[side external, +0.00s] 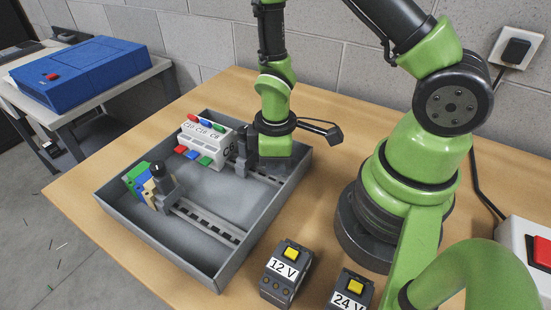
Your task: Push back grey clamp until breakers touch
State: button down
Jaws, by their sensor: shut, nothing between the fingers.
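The white breakers (207,143) stand side by side on the back rail (262,177) of a grey tray, with labels and red, blue and green parts. Small gaps between them are too fine to tell. A dark grey clamp (242,146) stands upright on the same rail, just right of the breakers. My gripper (272,152) is shut and empty, pointing down inside the tray's back right part, right beside the clamp. Its fingertips are largely hidden, and I cannot tell whether they touch the clamp.
The grey tray (166,249) has raised walls. Green, blue and beige terminal blocks (142,182) and a black-knobbed clamp (163,185) sit on the front rail (208,220). A 12 V box (286,270) and 24 V box (351,290) stand outside, in front.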

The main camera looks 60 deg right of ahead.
jog(key=shift+w, duration=0.2)
jog(key=shift+w, duration=2.15)
jog(key=shift+s, duration=0.25)
jog(key=shift+s, duration=0.35)
notch_tip(320, 180, up, 10)
jog(key=shift+r, duration=0.1)
notch_tip(320, 180, up, 11)
jog(key=m+t, duration=0.4)
jog(key=m, duration=0.1)
send_over(255, 155)
jog(key=s+a, duration=0.2)
jog(key=s, duration=0.4)
jog(key=s+a+r+m+t+y, duration=0.1)
jog(key=s+r+m+t+y, duration=0.1)
jog(key=s+r+m, duration=0.3)
jog(key=shift+s+a+r+t, duration=0.3)
jog(key=shift+s+r+t, duration=0.45)
jog(key=shift+s, duration=0.5)
